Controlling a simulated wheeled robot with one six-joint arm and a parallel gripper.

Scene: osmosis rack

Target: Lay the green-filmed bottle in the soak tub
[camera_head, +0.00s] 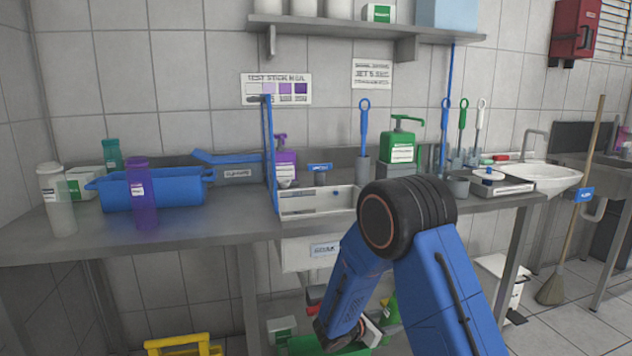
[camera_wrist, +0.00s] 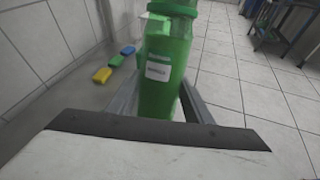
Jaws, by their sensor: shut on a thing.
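A green bottle (camera_wrist: 165,88) with a white label fills the middle of the wrist view, its top running out of the upper edge. My gripper (camera_wrist: 162,95) is shut on it, with a grey finger on either side. In the head view my arm reaches down below the counter's front edge. A green shape shows at its end there, but I cannot tell whether it is the bottle. A blue tub (camera_head: 155,190) with side handles stands on the left of the counter; no soak label is readable. Its inside is mostly hidden.
A purple bottle (camera_head: 141,195) stands in front of the blue tub, and a whitish bottle (camera_head: 57,200) stands to its left. A teal bottle (camera_head: 112,155) is behind. A blue upright panel (camera_head: 269,155) and a white basin (camera_head: 305,203) stand mid-counter. Sponges (camera_wrist: 102,75) lie below.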

